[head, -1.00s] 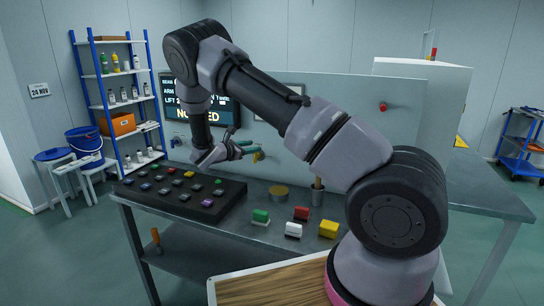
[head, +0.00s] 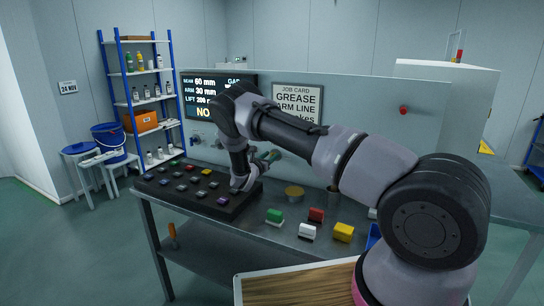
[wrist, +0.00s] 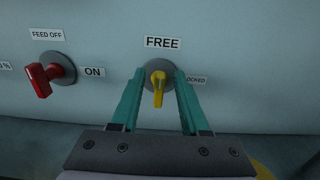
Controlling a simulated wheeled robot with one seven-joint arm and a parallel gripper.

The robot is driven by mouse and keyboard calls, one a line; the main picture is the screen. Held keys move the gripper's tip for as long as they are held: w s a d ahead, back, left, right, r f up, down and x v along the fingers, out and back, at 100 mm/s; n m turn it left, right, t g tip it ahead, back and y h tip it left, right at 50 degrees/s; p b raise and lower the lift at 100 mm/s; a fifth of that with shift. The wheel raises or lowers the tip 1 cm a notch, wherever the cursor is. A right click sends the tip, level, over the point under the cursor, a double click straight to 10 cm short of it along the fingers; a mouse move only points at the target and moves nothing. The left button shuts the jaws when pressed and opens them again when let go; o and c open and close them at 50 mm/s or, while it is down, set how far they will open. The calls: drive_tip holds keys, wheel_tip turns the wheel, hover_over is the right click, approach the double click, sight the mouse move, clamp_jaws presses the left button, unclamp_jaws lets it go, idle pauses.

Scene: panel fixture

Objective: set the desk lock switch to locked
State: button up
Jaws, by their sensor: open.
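The desk lock switch is a yellow handle (wrist: 158,90) on a round grey base on the upright panel, in the wrist view. The handle stands upright in the picture, in line with the FREE label (wrist: 162,42) above it. A label ending in "OCKED" (wrist: 196,79) is at its right, its left end hidden by a finger. My gripper (wrist: 159,77) is open, with one teal finger on each side of the handle; contact cannot be told. In the head view my gripper (head: 266,158) is at the panel, and the switch is hidden there.
A red switch (wrist: 40,78) with FEED OFF and ON labels is left of the yellow one. A dark board of several coloured buttons (head: 190,188) lies on the bench below my arm. Green (head: 274,215), white (head: 307,231), red (head: 316,214) and yellow (head: 343,232) blocks stand nearby.

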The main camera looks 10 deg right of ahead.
drive_tip(key=shift+x, duration=0.8)
clamp_jaws()
drive_tip(key=shift+m, duration=0.4)
drive_tip(key=shift+s+d+f+m, duration=0.2)
drive_tip(key=shift+d+f+m, duration=0.1)
drive_tip(key=shift+m, duration=2.55)
drive_tip(key=shift+s+d+f+m, duration=0.2)
drive_tip(key=shift+f+m, duration=0.15)
drive_tip(key=shift+m, duration=2.45)
drive_tip(key=shift+s+d+f+m, duration=0.15)
drive_tip(key=shift+d+f+m, duration=0.15)
drive_tip(key=shift+m, duration=2.55)
